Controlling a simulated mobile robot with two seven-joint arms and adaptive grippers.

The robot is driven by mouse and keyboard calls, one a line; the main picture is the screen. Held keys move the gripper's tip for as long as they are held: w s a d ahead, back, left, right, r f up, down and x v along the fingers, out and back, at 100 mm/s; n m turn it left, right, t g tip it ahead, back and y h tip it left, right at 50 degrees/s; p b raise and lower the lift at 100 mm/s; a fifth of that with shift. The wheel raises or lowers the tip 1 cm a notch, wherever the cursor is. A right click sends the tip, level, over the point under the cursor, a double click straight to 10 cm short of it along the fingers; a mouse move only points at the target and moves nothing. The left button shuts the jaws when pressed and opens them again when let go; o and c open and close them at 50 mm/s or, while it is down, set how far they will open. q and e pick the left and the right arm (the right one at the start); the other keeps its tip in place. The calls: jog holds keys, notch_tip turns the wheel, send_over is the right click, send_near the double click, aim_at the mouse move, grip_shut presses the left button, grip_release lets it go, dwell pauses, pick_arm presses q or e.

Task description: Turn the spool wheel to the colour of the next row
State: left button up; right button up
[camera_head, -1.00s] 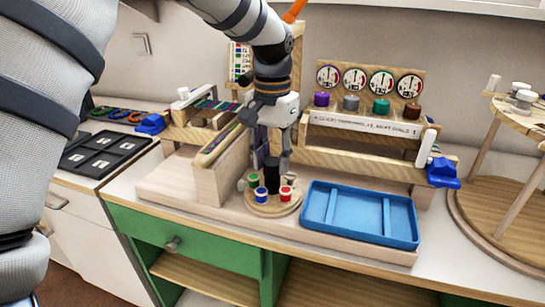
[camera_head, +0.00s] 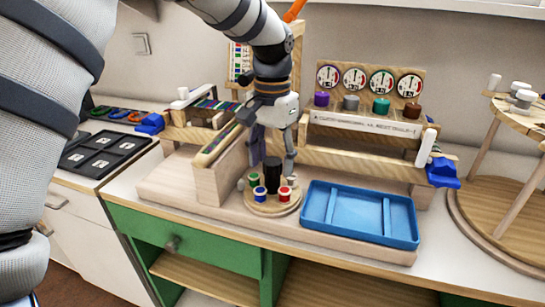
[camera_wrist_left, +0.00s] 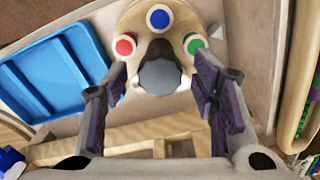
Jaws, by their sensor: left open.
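The spool wheel (camera_head: 272,208) is a round wooden disc on the bench, with a dark upright post (camera_head: 272,172) at its centre. It carries a blue spool (camera_head: 260,194), a red spool (camera_head: 285,194) and a green spool (camera_head: 254,180); the blue and red ones face the front. My left gripper (camera_head: 273,160) is open, pointing down, with its fingers apart on either side of the post's top. The left wrist view shows the post's grey top (camera_wrist_left: 160,76) between the parted fingers, apparently without contact. My right gripper is not in view.
A blue divided tray (camera_head: 360,240) lies right of the wheel. A wooden wall (camera_head: 222,172) stands close on its left. Behind are a bead loom (camera_head: 212,108), a colour chart (camera_head: 240,62) and a rack with several dials (camera_head: 368,82).

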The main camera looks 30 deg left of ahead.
pick_arm(q)
jog(key=shift+r, duration=0.15)
notch_tip(320, 180, up, 12)
dwell(0.5)
